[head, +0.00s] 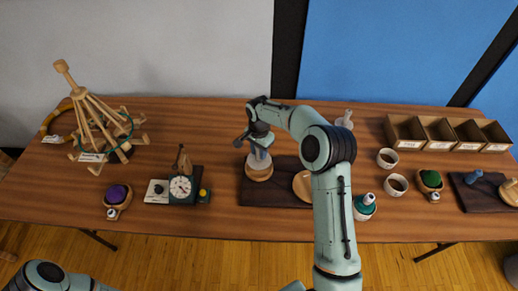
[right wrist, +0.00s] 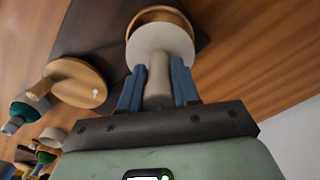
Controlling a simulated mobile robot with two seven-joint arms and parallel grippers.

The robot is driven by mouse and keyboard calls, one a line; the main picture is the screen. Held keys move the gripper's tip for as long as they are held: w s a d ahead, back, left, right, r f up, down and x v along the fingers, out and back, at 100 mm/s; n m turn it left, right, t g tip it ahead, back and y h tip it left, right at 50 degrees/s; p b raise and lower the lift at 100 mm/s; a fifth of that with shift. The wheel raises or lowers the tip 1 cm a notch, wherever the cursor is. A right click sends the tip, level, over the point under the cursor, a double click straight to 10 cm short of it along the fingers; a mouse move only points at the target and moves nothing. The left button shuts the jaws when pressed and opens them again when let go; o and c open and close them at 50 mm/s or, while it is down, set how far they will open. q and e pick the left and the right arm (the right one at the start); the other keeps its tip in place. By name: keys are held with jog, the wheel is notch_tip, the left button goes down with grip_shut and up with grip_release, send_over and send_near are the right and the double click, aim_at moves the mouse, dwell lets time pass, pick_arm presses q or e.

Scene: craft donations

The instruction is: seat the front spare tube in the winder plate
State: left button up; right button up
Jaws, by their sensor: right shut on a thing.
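My right gripper (head: 258,143) is above the left end of a dark board (head: 249,195). In the right wrist view its blue fingers (right wrist: 158,85) are shut on a pale grey tube (right wrist: 159,72) with a wide round disc at its far end. The disc overlaps a round wooden piece (right wrist: 165,14), which also shows in the head view (head: 258,175). I cannot tell whether they touch. A second wooden disc (head: 302,184), with a peg, is beside it. I cannot tell which piece is the winder plate. My left gripper is out of view.
To the right are two white cups (head: 388,158), a green-and-white bottle (head: 364,207), a wooden sorting box (head: 437,134) and another dark mat (head: 470,197) with a blue piece (head: 473,176). A scale (head: 181,188) and a wooden yarn swift (head: 97,123) stand left.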

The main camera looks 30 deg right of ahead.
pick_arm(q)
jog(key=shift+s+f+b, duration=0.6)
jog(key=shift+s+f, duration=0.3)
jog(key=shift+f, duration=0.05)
pick_arm(e)
jog(key=shift+f, duration=2.6)
jog(key=o, duration=1.1)
jog(key=shift+r, duration=0.15)
notch_tip(320, 180, up, 13)
jog(key=shift+r+p, duration=0.1)
jog(key=shift+p, duration=0.3)
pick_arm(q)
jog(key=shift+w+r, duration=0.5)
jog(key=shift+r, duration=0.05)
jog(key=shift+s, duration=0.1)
pick_arm(e)
jog(key=shift+s, duration=0.1)
